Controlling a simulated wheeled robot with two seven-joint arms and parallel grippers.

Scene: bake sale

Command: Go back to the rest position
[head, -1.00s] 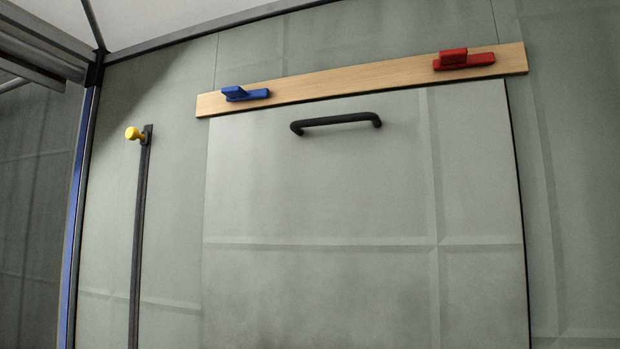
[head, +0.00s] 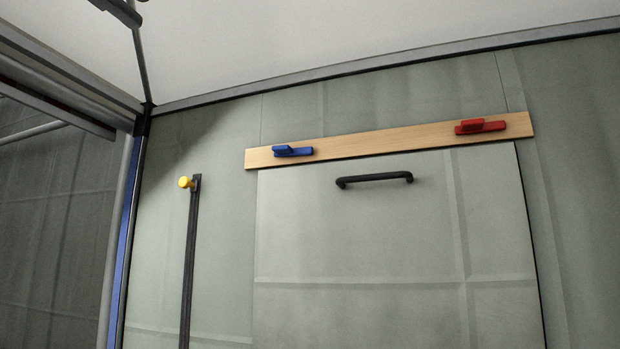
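Neither of my grippers shows in the head view. The view faces a grey-green wall with a panel (head: 390,250) in it. A black bar handle (head: 374,180) is fixed near the panel's top edge. A wooden strip (head: 385,143) runs above the panel. A blue latch (head: 293,151) sits on the strip's left part and a red latch (head: 482,127) on its right part. A yellow knob (head: 185,182) sits at the top of a dark vertical rail (head: 189,265) left of the panel.
A metal post (head: 125,240) with a blue face stands at the left corner. Grey frame bars (head: 60,70) cross the upper left. A pale ceiling (head: 350,45) spans the top. The floor is out of view.

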